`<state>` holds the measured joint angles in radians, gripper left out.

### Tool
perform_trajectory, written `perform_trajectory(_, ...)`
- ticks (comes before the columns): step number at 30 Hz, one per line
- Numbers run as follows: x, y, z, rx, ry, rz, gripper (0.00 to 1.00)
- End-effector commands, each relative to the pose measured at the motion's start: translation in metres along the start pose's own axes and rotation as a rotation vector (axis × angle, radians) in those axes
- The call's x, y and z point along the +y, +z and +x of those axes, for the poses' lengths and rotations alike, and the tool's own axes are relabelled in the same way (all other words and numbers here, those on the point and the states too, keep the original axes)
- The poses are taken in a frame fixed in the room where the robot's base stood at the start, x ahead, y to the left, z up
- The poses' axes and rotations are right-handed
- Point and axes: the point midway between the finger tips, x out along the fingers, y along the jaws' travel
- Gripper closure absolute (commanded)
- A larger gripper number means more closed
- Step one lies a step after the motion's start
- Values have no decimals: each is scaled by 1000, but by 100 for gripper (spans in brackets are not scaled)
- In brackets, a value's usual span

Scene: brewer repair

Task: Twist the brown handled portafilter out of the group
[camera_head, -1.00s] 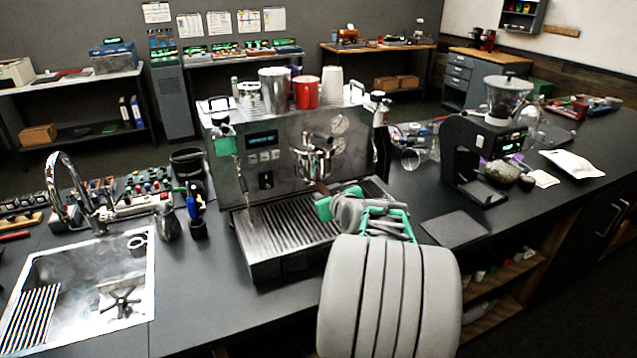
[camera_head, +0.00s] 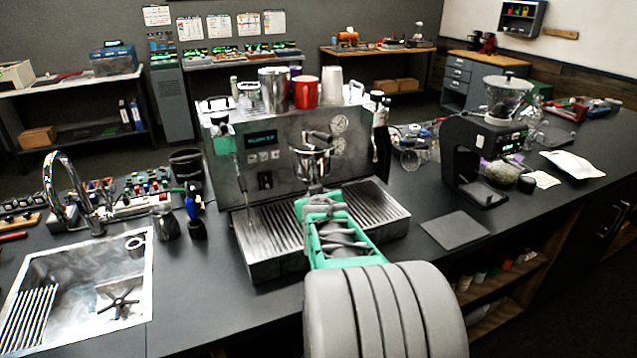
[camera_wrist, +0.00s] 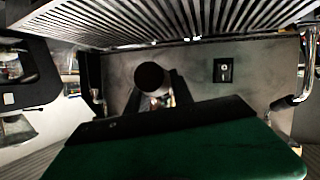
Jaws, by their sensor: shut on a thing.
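The espresso machine (camera_head: 285,150) stands on the counter, with the portafilter's metal part (camera_head: 312,168) up at the group (camera_head: 314,148). My green gripper (camera_head: 317,203) is in front of and below the group, over the drip tray (camera_head: 268,228). In the wrist view, the round dark end of the portafilter's handle (camera_wrist: 152,78) sits between my two dark fingers, which are shut on it. In the head view my gripper hides the handle. I cannot tell from these views how far the portafilter is turned in the group.
Cups, one a red cup (camera_head: 306,92), stand on top of the machine. A steam wand (camera_head: 240,180) hangs at its left. A grinder (camera_head: 480,150) and a dark mat (camera_head: 455,230) are to the right. A sink (camera_head: 85,285) is at the left.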

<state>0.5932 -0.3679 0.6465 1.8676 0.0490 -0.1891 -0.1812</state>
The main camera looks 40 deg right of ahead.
Motion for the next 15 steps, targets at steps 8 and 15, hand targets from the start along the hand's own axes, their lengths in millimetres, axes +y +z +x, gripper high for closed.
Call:
perform_trajectory(8,-9,0,1,-12,61,24,100)
perform_trajectory(15,-19,-1,2,-32,152,63,100)
